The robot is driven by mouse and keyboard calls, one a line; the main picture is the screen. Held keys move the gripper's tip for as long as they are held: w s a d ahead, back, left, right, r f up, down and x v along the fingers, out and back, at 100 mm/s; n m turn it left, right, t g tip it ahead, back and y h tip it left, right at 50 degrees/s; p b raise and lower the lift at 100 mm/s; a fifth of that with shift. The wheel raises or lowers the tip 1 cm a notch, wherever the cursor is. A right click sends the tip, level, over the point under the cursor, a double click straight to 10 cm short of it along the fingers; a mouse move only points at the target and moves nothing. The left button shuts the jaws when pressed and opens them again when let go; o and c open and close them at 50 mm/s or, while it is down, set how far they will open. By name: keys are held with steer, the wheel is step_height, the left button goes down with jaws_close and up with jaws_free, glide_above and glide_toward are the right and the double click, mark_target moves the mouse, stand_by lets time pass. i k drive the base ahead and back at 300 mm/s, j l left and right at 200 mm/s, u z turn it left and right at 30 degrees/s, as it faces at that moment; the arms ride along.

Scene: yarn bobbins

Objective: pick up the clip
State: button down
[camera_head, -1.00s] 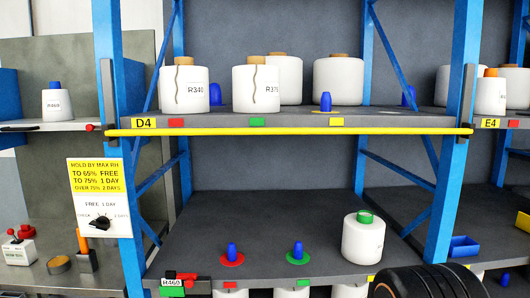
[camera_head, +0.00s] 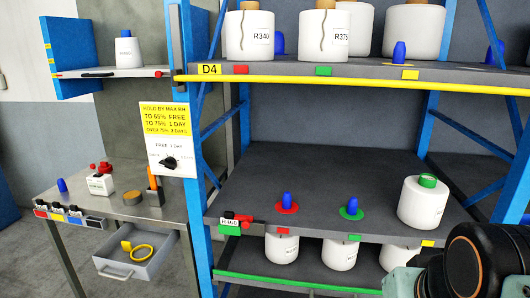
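A small red and black piece that looks like the clip (camera_head: 242,219) sits at the left front edge of the lower shelf (camera_head: 330,175), just above a white and green tag reading about R460. It is too small to make out its shape fully. Part of my dark and teal arm shows at the bottom right corner, in front of the shelf's right end. My gripper's fingers are not in view.
On the lower shelf stand a red-based peg (camera_head: 287,204), a green-based peg (camera_head: 351,208) and a white bobbin (camera_head: 423,202). Bobbins fill the shelves above and below. A blue upright (camera_head: 200,232) borders the left. A metal table (camera_head: 125,204) with an open drawer (camera_head: 137,262) stands left.

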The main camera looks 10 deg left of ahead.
mark_target(127, 247)
steer(key=u, duration=1.65)
steer(key=i+z, duration=0.3)
steer(key=i, duration=0.25)
